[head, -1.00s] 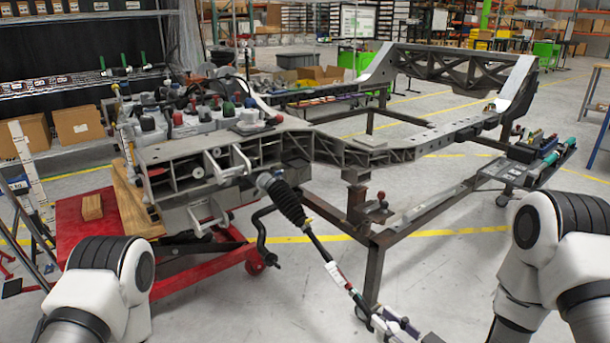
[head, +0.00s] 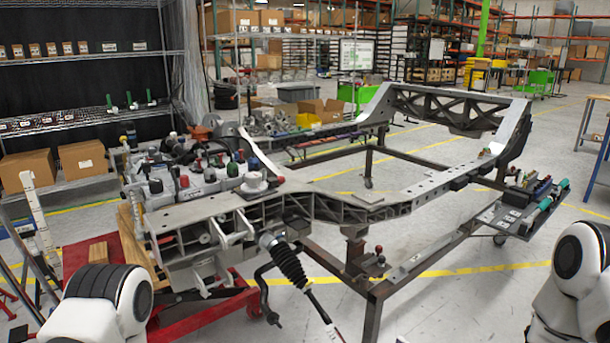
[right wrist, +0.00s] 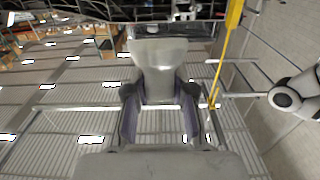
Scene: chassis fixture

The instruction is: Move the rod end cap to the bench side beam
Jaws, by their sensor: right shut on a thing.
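In the right wrist view my right gripper (right wrist: 160,98) is shut on a smooth grey part (right wrist: 158,62), which fits the rod end cap. Its wide end points away from the wrist, and its lower part lies between the fingers. In the head view neither the cap nor my grippers can be seen; only white arm links show at the bottom corners. The bench side beam (head: 428,253), a long steel rail on the stand, runs from the near corner post back to the right below the chassis frame (head: 350,208). A small clamp-like fitting with a red knob stands at its near end.
A rod with black bellows (head: 289,263) hangs from the chassis front and leaves the picture at the bottom. A tool tray (head: 517,208) is at the right of the beam. A red cart (head: 205,315) stands at left.

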